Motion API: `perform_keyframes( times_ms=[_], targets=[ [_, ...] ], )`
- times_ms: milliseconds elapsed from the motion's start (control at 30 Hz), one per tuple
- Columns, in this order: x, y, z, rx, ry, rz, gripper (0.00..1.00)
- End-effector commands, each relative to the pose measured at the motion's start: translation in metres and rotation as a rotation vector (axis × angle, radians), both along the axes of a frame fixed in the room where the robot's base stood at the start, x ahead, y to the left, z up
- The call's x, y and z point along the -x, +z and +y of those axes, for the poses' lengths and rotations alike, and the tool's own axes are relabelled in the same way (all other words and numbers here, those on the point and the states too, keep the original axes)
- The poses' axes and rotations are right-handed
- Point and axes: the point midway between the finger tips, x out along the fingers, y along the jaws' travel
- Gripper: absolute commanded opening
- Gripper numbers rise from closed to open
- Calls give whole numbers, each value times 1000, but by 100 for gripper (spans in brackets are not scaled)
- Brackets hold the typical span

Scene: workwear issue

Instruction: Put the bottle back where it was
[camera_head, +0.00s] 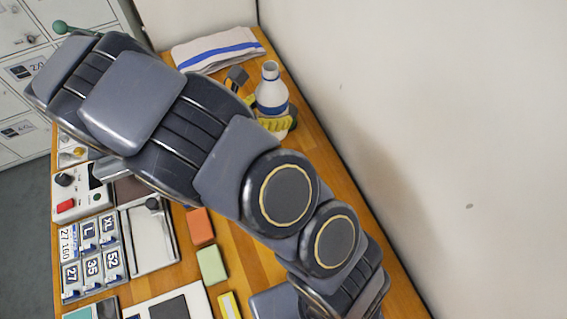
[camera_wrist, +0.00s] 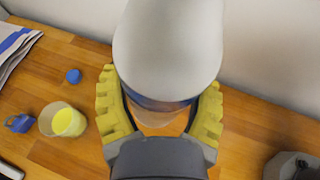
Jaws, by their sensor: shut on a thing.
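The bottle, white with a blue band, stands about upright near the wall side of the wooden table in the head view (camera_head: 271,76). In the wrist view its white body (camera_wrist: 170,45) fills the top middle. My gripper (camera_wrist: 160,108) has its yellow ribbed fingers closed on both sides of the bottle, and the fingers also show in the head view (camera_head: 275,123). The bottle's base is hidden by my gripper and arm, so I cannot tell whether it touches the table.
A folded white towel with blue stripes (camera_head: 215,51) lies at the far end. A small blue cap (camera_wrist: 73,76), a cup with yellow inside (camera_wrist: 66,120) and a blue item (camera_wrist: 19,122) sit left of the bottle. A grey object (camera_wrist: 291,166) is at lower right.

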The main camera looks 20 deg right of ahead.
Motion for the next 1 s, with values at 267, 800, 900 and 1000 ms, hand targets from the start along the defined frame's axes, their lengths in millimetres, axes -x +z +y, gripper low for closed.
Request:
perform_keyframes(
  times_ms=[267, 800, 900, 1000],
  targets=[
    [25, 5, -14, 0, -32, -1, 30],
    [24, -45, -14, 2, -31, 4, 30],
    [24, -51, -14, 1, -32, 2, 30],
    [24, -63, -14, 3, -31, 6, 30]
  ],
)
